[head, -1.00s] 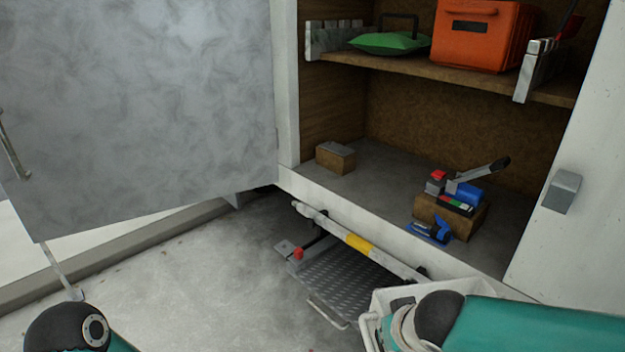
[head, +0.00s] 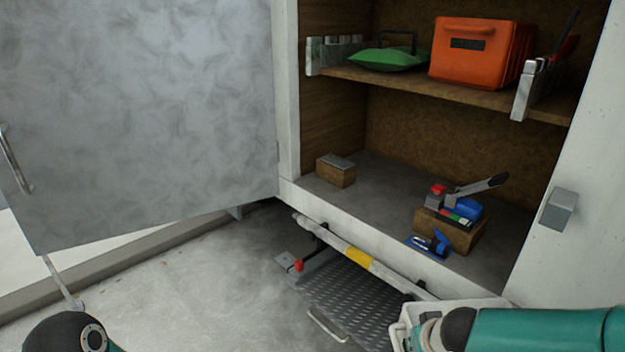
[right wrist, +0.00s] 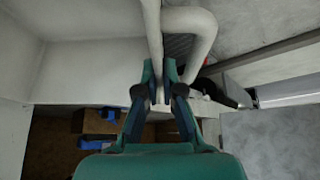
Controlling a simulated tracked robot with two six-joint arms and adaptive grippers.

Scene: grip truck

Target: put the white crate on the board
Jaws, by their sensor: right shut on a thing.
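The white crate (head: 425,308) is at the bottom right of the head view, largely hidden by my right arm. My right gripper is hidden in the head view. In the right wrist view my right gripper (right wrist: 165,82) is shut on the crate's white tubular handle (right wrist: 153,35), with the crate's pale wall (right wrist: 90,70) to the left. The board, a dark tread plate (head: 350,295), lies low in front of the cupboard, just left of the crate. Of my left arm only a dark joint shows at the bottom left; its gripper is out of view.
A white bar with a yellow band (head: 358,259) runs along the board's far side. A red knob (head: 298,265) sits at its left corner. The cupboard floor (head: 385,195) holds blocks and blue tools. An open grey door (head: 140,110) stands left. The ground left of the board is clear.

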